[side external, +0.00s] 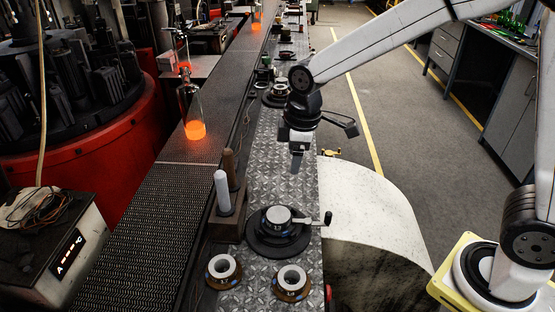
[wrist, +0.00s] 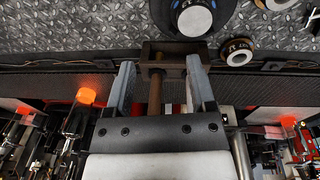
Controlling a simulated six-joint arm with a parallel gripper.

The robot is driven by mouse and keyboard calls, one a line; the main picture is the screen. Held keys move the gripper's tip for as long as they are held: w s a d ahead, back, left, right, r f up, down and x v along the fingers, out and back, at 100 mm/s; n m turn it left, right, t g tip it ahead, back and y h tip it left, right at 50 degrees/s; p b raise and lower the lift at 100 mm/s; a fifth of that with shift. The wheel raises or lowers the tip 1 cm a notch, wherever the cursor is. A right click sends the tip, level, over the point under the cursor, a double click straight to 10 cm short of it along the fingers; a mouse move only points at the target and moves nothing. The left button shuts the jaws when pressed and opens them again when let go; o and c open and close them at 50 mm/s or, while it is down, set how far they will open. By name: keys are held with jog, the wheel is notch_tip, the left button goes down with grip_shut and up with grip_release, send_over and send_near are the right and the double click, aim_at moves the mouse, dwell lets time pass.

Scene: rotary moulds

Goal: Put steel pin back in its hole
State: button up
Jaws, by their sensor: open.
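A pale grey pin (side external: 222,190), which looks like the steel pin, stands upright in a dark holder block (side external: 224,225). A brown pin (side external: 229,168) stands upright just behind it. My gripper (side external: 296,163) hangs over the patterned metal plate, to the right of the holder and apart from it. In the wrist view my gripper (wrist: 160,82) is open. The brown pin (wrist: 155,96) shows in the gap between its fingers, with the holder block (wrist: 178,49) beyond. The pale pin cannot be told apart there. No hole for it can be made out.
A dark round mould with a crank handle (side external: 264,246) sits on the plate (side external: 258,300). Two white rings on brown bases (side external: 223,268) (side external: 291,279) are in front. A glowing bottle (side external: 195,130) stands on the conveyor (side external: 150,215) at left.

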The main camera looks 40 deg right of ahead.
jog(key=s+d+f+m, duration=0.3)
jog(key=s+d+m, duration=0.1)
jog(key=s+m, duration=0.1)
jog(key=s+d+f+m+t, duration=0.1)
jog(key=s+d+f+m, duration=0.2)
jog(key=s, duration=0.4)
jog(key=shift+d+f+m, duration=0.15)
jog(key=shift+d+m, duration=0.45)
jog(key=shift+m, duration=0.3)
